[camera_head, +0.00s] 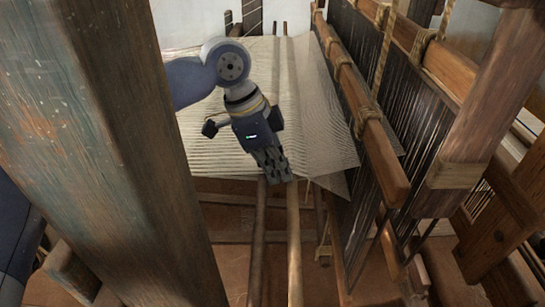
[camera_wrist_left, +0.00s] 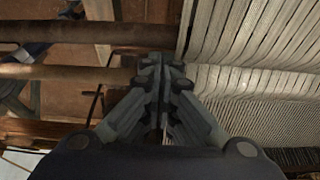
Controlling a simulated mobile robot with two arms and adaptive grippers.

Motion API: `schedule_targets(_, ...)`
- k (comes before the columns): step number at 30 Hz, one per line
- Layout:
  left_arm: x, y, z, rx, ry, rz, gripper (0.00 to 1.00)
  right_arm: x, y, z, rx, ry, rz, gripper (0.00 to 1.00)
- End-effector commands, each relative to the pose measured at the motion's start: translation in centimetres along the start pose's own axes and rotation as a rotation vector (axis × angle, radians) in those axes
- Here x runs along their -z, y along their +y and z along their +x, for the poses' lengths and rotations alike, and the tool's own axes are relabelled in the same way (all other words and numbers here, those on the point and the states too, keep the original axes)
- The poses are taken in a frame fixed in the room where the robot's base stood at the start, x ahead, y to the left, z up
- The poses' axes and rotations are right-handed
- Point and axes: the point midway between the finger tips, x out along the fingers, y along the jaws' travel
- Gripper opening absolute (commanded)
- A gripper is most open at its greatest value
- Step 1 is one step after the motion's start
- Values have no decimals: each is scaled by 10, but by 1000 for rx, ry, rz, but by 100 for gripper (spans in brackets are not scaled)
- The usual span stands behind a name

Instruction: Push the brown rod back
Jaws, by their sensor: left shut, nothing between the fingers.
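Two long rods run side by side below the woven sheet: a darker brown rod (camera_head: 258,240) on the left and a lighter brown rod (camera_head: 293,240) on the right. My left gripper (camera_head: 276,176) is shut and empty, fingers pointing down at the sheet's near edge, over the rods. In the left wrist view the shut fingertips (camera_wrist_left: 160,65) overlap the end of the visible stretch of the lighter rod (camera_wrist_left: 70,73). The darker rod (camera_wrist_left: 85,33) passes just beyond the tips. I cannot tell whether the fingers touch either rod. My right gripper is not in view.
Pale warp threads (camera_head: 215,130) spread behind my gripper. The loom's hanging heddle frames and beam (camera_head: 385,160) stand close on the right. A thick wooden post (camera_head: 120,150) fills the left foreground. Open floor (camera_head: 228,265) shows below the rods.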

Motion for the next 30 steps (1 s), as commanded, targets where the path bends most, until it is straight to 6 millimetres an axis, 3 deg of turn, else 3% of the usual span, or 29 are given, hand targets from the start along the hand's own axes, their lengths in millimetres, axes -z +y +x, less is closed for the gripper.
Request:
schedule_targets(10, -1, 0, 0, 1, 0, -1, 0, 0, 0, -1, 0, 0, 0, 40)
schedule_targets(20, -39, 0, -16, 0, 0, -2, 0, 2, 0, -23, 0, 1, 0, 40)
schedule_targets(30, -42, -1, -14, 1, -3, -2, 0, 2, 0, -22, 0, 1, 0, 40)
